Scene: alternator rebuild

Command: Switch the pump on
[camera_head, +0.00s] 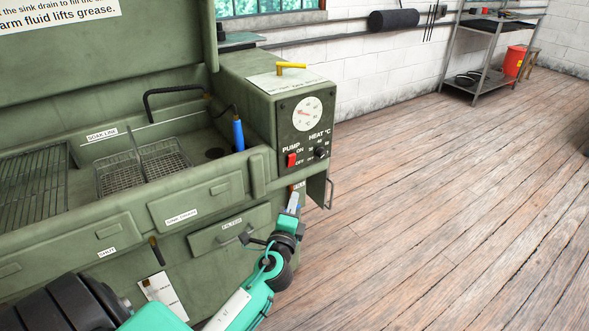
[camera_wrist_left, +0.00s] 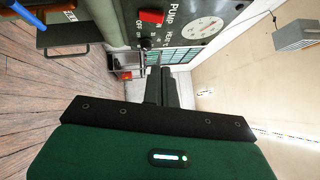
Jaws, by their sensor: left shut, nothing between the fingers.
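The red pump switch (camera_head: 292,160) is on the front of the green control box (camera_head: 255,95), left of the black heat knob (camera_head: 320,152) and below the round dial (camera_head: 307,114). ON is printed above and OFF below; I cannot tell which way the switch is tipped. In the left wrist view the switch (camera_wrist_left: 151,16) is at the top, beyond my fingers and off to one side. My left gripper (camera_head: 293,203) is below the control box, in front of the cabinet, apart from the switch. Its fingers (camera_wrist_left: 160,85) are shut and empty. My right gripper is out of view.
The wash sink holds wire baskets (camera_head: 140,165) and a blue brush (camera_head: 238,135). Below are a filter drawer (camera_head: 230,230) and a bracket-like handle (camera_head: 329,192) at the cabinet's right edge. A shelf (camera_head: 485,50) stands far back.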

